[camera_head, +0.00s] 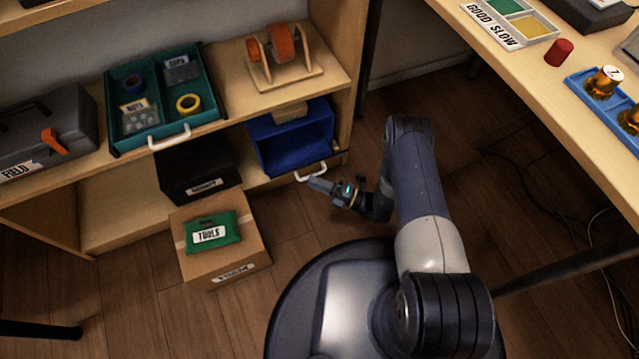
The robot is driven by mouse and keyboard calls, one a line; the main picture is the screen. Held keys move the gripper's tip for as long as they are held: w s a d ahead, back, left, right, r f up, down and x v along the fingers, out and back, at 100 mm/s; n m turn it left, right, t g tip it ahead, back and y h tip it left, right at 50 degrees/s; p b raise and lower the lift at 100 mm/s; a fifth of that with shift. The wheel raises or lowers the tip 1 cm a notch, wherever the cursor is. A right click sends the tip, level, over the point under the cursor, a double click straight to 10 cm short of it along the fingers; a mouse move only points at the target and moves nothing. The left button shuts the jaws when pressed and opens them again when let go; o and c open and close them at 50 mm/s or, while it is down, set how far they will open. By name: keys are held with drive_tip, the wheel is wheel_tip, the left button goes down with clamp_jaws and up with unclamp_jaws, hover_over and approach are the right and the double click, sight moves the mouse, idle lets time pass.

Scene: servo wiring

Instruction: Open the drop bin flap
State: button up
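A blue bin (262,157) stands at the right end of the lower shelf; I take it to be the drop bin. A white handle (311,172) is at its lower front edge. The inside looks partly visible from above, but I cannot tell exactly how the flap sits. My gripper (312,183) is low in front of the bin, pointing left, with its tip close to the handle. I cannot tell if it touches the handle. The fingers are too small to show whether they are open or shut.
A teal drawer (118,141) with tape rolls and small boxes is pulled out on the upper shelf. A black bin (190,165) stands left of the blue bin. A cardboard box (208,262) with a green tools pouch (228,229) sits on the floor.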

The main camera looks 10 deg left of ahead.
drive_tip(key=f+b+v, duration=0.1)
drive_tip(key=b+v, duration=0.3)
drive_tip(key=v, duration=0.8)
drive_tip(key=shift+w+f+b, duration=0.25)
drive_tip(key=shift+f+b, duration=0.05)
drive_tip(key=shift+f, duration=0.1)
idle(0.4)
idle(0.6)
